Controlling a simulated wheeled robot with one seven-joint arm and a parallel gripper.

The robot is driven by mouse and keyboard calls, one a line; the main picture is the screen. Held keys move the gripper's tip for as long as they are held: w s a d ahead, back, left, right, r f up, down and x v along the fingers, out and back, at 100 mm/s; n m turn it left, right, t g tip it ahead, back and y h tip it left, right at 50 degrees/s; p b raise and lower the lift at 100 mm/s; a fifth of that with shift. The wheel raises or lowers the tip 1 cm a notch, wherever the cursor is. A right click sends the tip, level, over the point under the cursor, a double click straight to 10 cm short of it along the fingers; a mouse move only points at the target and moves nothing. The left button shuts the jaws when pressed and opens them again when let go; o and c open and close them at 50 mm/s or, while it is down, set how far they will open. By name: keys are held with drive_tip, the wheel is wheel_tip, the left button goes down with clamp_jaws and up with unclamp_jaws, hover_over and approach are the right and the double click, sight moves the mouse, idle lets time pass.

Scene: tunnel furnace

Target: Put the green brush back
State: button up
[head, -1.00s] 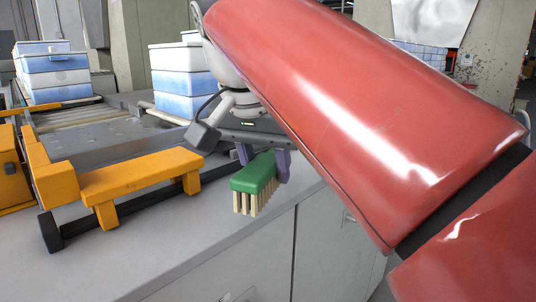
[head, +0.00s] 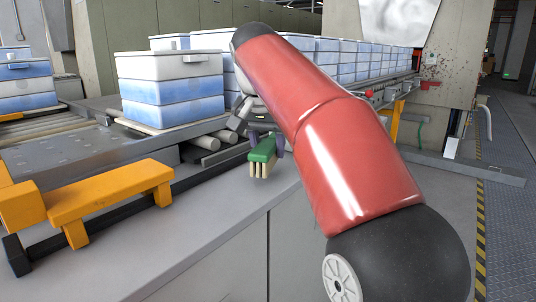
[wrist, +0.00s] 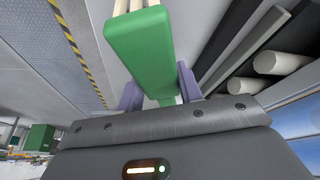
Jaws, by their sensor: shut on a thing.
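The green brush (head: 262,151) has a green back and pale bristles pointing down. My gripper (head: 266,140) is shut on it, with the brush jutting out from between the purple fingers. In the head view it hangs over the grey counter (head: 215,205) near its front edge; the gap below it is hard to judge. In the wrist view the green brush (wrist: 140,50) fills the middle top, between the two fingers of my gripper (wrist: 160,92).
A yellow-orange bracket (head: 110,190) stands on the counter at left. Stacked white and blue boxes (head: 172,90) sit on the roller conveyor behind, with more boxes in a row to the right. The counter between bracket and brush is clear. Open floor (head: 505,200) lies at right.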

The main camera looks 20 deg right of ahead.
drive_tip(key=shift+f, duration=0.9)
drive_tip(key=shift+f, duration=0.15)
drive_tip(key=o, duration=1.2)
drive_tip(key=shift+s+r, duration=0.1)
drive_tip(key=shift+r, duration=0.45)
drive_tip(key=p+v, duration=0.2)
drive_tip(key=v, duration=0.9)
drive_tip(key=shift+a+r+p, duration=0.1)
drive_tip(key=shift+r+p, duration=0.05)
drive_tip(key=shift+p, duration=0.25)
